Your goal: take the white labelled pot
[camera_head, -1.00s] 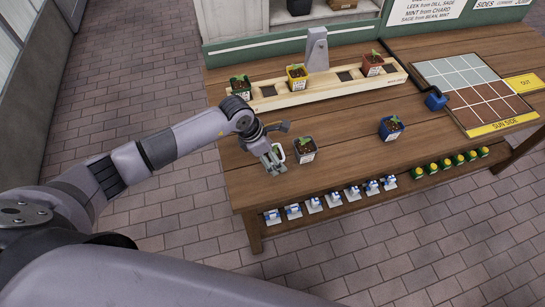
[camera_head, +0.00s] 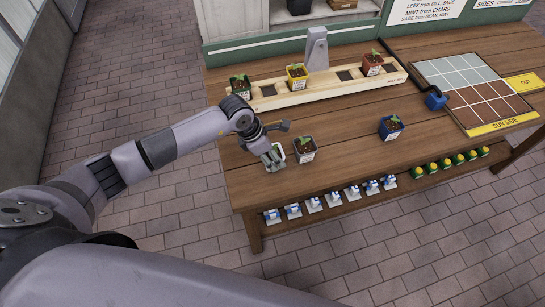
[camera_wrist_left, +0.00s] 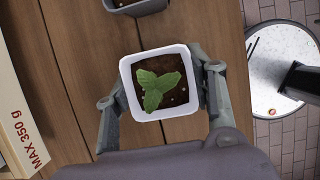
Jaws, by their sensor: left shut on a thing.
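The white pot (camera_wrist_left: 132,108) is square, with dark soil and a green leafy seedling, seen from above in the left wrist view. My left gripper (camera_wrist_left: 160,92) is shut on it, one finger against each side. In the head view my left gripper (camera_head: 273,160) is at the table's near left part and covers most of the pot, of which a little white rim (camera_head: 282,151) shows. Its label is hidden. I cannot tell whether the pot touches the table. My right gripper is not in view.
A dark grey pot (camera_head: 304,150) stands just right of the gripper. A blue pot (camera_head: 391,128) is farther right on the wooden table (camera_head: 345,145). Blue-white and green-yellow items line a lower shelf.

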